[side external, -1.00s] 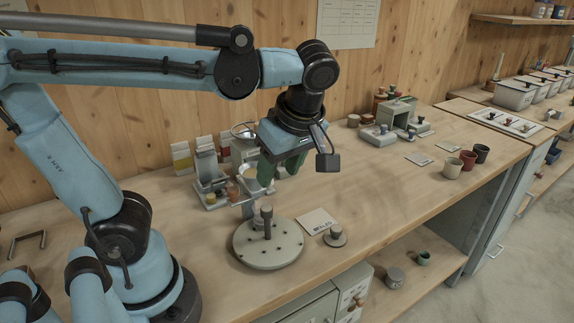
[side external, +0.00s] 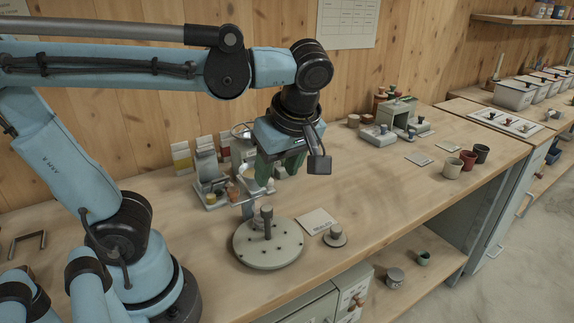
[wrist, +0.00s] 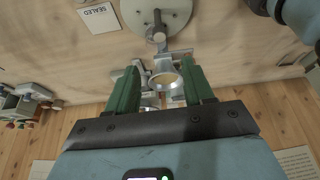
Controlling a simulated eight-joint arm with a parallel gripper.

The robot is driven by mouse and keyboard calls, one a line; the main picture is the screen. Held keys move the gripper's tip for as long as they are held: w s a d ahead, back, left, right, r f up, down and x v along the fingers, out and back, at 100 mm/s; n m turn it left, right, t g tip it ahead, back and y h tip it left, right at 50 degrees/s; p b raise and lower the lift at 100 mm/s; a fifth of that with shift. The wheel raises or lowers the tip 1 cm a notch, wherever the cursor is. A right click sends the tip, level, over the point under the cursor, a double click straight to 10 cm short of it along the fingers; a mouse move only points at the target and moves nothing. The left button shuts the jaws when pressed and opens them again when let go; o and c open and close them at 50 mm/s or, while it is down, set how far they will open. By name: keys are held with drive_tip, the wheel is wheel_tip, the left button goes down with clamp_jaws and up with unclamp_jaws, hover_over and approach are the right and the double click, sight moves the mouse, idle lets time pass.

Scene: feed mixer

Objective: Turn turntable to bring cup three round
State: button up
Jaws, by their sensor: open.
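A round grey turntable disc (side external: 254,250) with dark holes near its rim lies on the bench in the side view. A short grey post (side external: 267,222) stands on it. The disc also shows at the top of the wrist view (wrist: 178,14). My gripper (side external: 278,170) is above the bench, behind and above the disc, with its green fingers apart and empty. In the wrist view, my gripper (wrist: 160,88) has a pale-filled round cup or pan (wrist: 163,80) below, between its fingers. I cannot tell which cup is cup three.
A small grey apparatus with cups (side external: 208,185) stands behind the disc. A card marked SEALED (wrist: 98,18) and a small knobbed lid (side external: 335,237) lie beside the disc. Three cups, cream (side external: 452,168), red (side external: 467,160) and dark (side external: 481,154), stand at right.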

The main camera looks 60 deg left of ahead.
sight(266, 207)
drive_tip(key=x, duration=1.1)
drive_tip(key=shift+a+f, duration=0.2)
drive_tip(key=shift+f, duration=0.05)
clamp_jaws()
